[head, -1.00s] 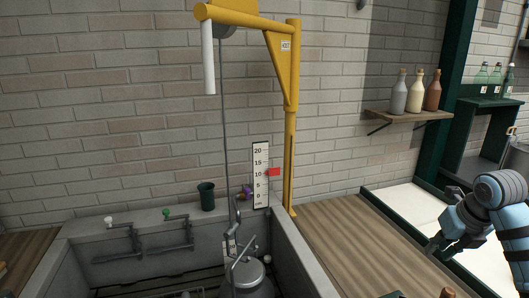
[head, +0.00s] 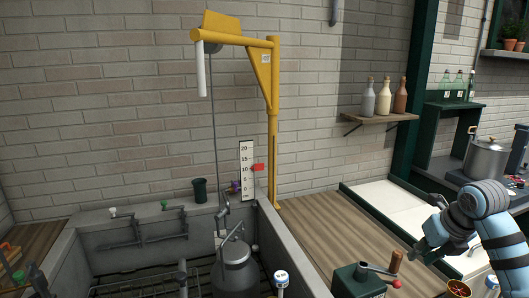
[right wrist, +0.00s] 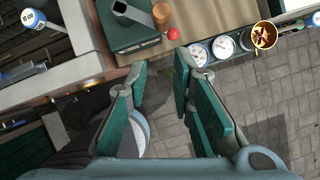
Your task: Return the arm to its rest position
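My right arm (head: 480,210) comes in from the right in the head view, light blue with dark bands. Its gripper (head: 424,250) hangs over the right-hand counter edge, partly hidden by the arm. In the right wrist view the gripper (right wrist: 160,70) has its two green-padded fingers apart, with nothing between them. The fingers are above the stone-paved floor and the wooden counter edge. My left arm and gripper are in neither view.
A stone basin (head: 80,228) holds a metal churn (head: 236,268) under a yellow crane (head: 273,130). A green box with a red-knobbed lever (head: 357,280) stands on the wooden counter (head: 325,228). A shelf (head: 380,118) holds bottles. A pot (head: 486,158) stands at right.

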